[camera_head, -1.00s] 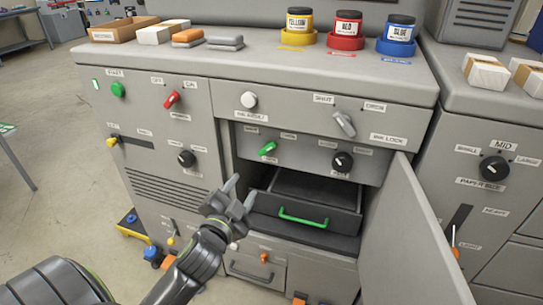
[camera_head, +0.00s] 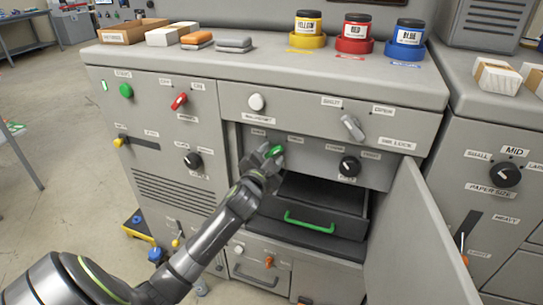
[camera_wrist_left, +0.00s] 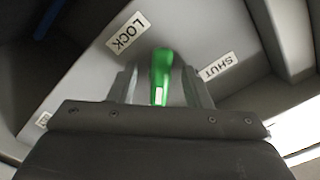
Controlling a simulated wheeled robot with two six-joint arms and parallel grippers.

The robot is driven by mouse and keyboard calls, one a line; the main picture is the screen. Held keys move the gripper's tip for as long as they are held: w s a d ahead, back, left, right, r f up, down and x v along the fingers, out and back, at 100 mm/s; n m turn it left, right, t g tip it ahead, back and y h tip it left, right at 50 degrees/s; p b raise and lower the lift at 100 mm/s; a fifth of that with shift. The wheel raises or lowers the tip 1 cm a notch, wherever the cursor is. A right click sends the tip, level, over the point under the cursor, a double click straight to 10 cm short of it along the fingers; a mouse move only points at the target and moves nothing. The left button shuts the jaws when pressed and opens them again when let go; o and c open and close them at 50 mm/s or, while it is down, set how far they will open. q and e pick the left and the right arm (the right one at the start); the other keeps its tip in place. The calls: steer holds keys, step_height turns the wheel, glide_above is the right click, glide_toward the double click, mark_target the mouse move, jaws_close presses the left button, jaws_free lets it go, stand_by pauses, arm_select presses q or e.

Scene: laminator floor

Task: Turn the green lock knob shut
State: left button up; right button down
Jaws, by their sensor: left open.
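The green lock knob (camera_head: 274,150) is on the panel above the open bay of the grey machine. In the left wrist view the green knob (camera_wrist_left: 161,75) stands between the two fingers, with a LOCK label (camera_wrist_left: 128,33) at upper left and a SHUT label (camera_wrist_left: 217,67) at right. My left gripper (camera_head: 268,158) is at the knob with its fingers open, one on each side. In the wrist view gaps show between the fingers (camera_wrist_left: 160,88) and the knob. The gripper partly hides the knob in the head view. My right gripper is not in view.
A black knob (camera_head: 349,166) is to the right on the same panel. Below is a dark drawer with a green handle (camera_head: 309,222). An open grey door (camera_head: 416,240) stands out at the right. Ink jars, such as the red one (camera_head: 355,33), stand on top.

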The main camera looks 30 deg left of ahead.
arm_select(q)
steer(key=shift+w, duration=0.15)
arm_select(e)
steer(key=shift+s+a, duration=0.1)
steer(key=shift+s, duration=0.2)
arm_select(q)
steer(key=c, duration=0.9)
steer(key=shift+c, duration=0.2)
